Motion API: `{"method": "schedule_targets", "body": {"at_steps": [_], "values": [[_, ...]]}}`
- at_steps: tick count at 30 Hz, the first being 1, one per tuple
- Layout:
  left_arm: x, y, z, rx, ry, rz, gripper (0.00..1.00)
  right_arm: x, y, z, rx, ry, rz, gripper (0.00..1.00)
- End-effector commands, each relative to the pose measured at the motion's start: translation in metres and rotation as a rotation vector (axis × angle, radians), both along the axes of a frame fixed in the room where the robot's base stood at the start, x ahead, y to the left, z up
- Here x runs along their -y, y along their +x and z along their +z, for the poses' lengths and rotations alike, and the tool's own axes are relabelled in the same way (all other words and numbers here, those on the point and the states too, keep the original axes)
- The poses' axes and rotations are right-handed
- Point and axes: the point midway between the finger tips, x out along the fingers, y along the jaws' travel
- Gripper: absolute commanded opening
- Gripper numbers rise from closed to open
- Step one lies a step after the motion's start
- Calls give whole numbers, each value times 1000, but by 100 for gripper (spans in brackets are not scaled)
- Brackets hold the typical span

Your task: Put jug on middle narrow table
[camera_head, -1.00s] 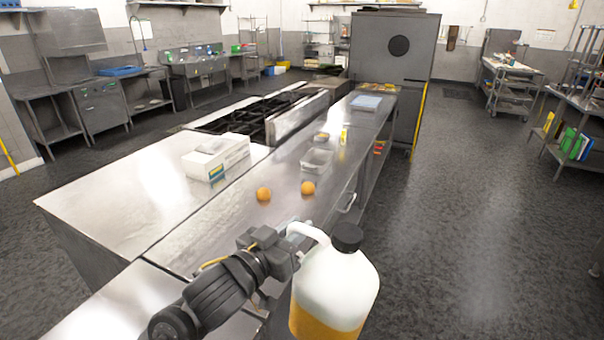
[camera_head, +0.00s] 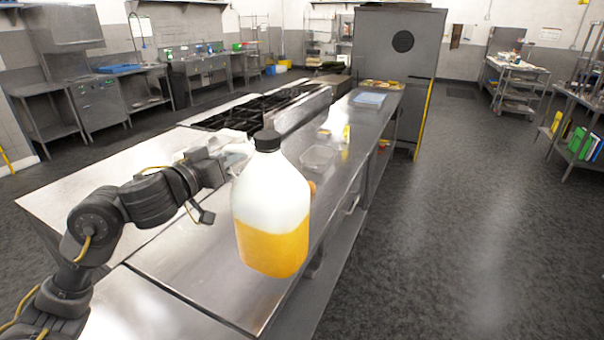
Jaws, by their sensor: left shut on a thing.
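The jug (camera_head: 271,208) is a large white bottle with a black cap and orange liquid in its lower part. My left gripper (camera_head: 232,150) is shut on the jug near its handle, at the jug's upper left. The jug is upright and appears in front of the narrow metal table (camera_head: 190,262). I cannot tell whether its base touches the tabletop. The jug hides part of the table and the gripper's fingertips. My right gripper is not in view.
On the narrow table beyond the jug are a clear container (camera_head: 319,157), a small yellow item (camera_head: 346,134) and a partly hidden orange (camera_head: 311,188). A stove (camera_head: 240,113) stands at the left. The table's near part is bare. Open floor (camera_head: 450,220) lies at right.

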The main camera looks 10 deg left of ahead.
Motion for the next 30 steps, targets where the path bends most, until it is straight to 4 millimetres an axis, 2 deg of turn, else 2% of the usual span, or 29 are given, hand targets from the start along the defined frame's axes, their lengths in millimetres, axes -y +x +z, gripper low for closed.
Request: {"method": "schedule_targets", "body": {"at_steps": [4,14,28,30], "values": [[-14,2,6,8,-22,27,0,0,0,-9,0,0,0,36],[-25,6,4,4,-25,38,0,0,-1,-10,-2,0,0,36],[-101,42,-32,5,-23,41,0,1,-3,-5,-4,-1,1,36],[-109,46,-44,4,-24,39,0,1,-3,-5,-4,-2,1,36]]}}
